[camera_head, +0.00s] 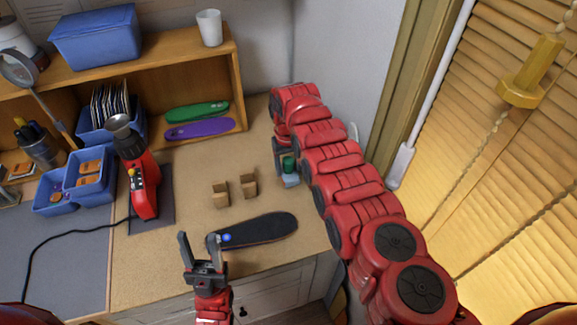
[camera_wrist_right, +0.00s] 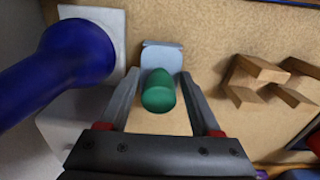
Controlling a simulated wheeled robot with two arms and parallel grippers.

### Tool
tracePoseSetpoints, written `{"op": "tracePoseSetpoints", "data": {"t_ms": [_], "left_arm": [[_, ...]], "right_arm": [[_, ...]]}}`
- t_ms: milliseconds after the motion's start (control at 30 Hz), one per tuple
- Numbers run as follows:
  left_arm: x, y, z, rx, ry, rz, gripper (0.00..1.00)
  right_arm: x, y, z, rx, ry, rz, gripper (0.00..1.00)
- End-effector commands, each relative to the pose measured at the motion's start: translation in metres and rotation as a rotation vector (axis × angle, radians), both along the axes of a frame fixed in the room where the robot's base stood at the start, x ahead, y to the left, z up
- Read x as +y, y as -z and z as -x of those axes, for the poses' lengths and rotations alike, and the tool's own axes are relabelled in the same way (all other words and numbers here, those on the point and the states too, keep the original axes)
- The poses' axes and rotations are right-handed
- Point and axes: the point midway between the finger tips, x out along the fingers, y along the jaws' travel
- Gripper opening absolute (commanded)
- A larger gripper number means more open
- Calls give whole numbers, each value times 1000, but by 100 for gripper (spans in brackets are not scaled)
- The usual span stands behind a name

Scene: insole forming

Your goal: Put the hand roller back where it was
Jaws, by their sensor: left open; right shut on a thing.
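The hand roller shows as a green rounded handle end (camera_wrist_right: 158,92) in the right wrist view, between the fingers of my right gripper (camera_wrist_right: 163,100). In the head view the green part (camera_head: 289,164) shows beside my right gripper (camera_head: 282,150), low at the right back of the bench. A pale blue piece (camera_wrist_right: 162,57) lies just beyond the handle; I cannot tell whether it is the roller's other part or a rest. My left gripper (camera_head: 202,252) is open and empty at the bench front, close to a dark insole-shaped piece (camera_head: 262,230) with a blue spot.
Two small wooden blocks (camera_head: 234,190) stand mid-bench. A red heat tool (camera_head: 140,175) stands on a dark pad to the left, near blue bins (camera_head: 55,190). Green and purple insoles (camera_head: 197,111) lie in the shelf. A dark blue cylinder (camera_wrist_right: 70,55) stands close to my right gripper.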

Motion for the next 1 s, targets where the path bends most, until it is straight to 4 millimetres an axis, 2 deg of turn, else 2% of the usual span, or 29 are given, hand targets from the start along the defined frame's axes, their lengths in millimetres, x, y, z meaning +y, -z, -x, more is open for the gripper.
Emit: {"op": "tracePoseSetpoints", "data": {"t_ms": [200, 233, 400, 433, 1000], "left_arm": [[0, 0, 0, 0, 0, 0, 51], [0, 0, 0, 0, 0, 0, 51], [0, 0, 0, 0, 0, 0, 51], [0, 0, 0, 0, 0, 0, 51], [0, 0, 0, 0, 0, 0, 51]], "right_arm": [[0, -1, 0, -1, 0, 0, 13], [0, -1, 0, -1, 0, 0, 66], [0, 0, 0, -1, 0, 0, 97], [0, 0, 0, -1, 0, 0, 100], [0, 0, 0, 0, 0, 0, 100]]}}
